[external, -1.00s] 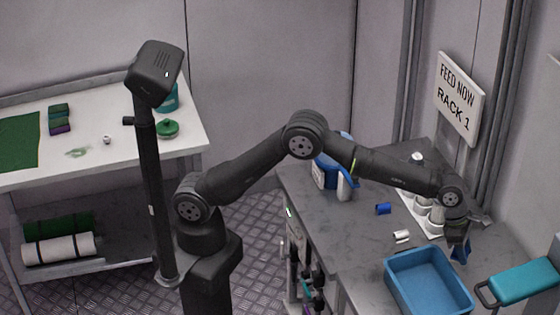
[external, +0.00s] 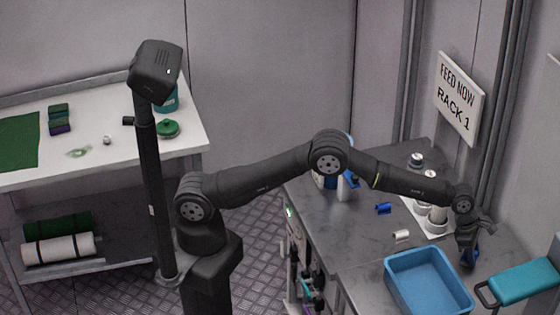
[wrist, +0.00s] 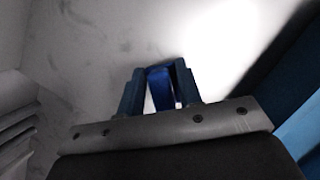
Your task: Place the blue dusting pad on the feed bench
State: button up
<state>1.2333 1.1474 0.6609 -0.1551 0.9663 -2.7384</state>
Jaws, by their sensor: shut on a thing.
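My gripper (external: 469,262) is at the right end of the grey feed bench (external: 355,230), pointing down, just beyond the blue bin. In the wrist view its two fingers (wrist: 160,90) are shut on a blue dusting pad (wrist: 160,88). The pad's end points at the grey bench surface, with a dark shadow close by. I cannot tell whether it touches the bench. In the external view the pad is small and partly hidden by the fingers.
White bottles (external: 435,212) stand behind on a white tray. A blue cylinder (external: 383,208) and a white cylinder (external: 401,234) lie on the bench.

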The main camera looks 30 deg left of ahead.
jog(key=shift+f, duration=0.15)
jog(key=o, duration=1)
jog(key=shift+c, duration=0.2)
jog(key=v, duration=1.2)
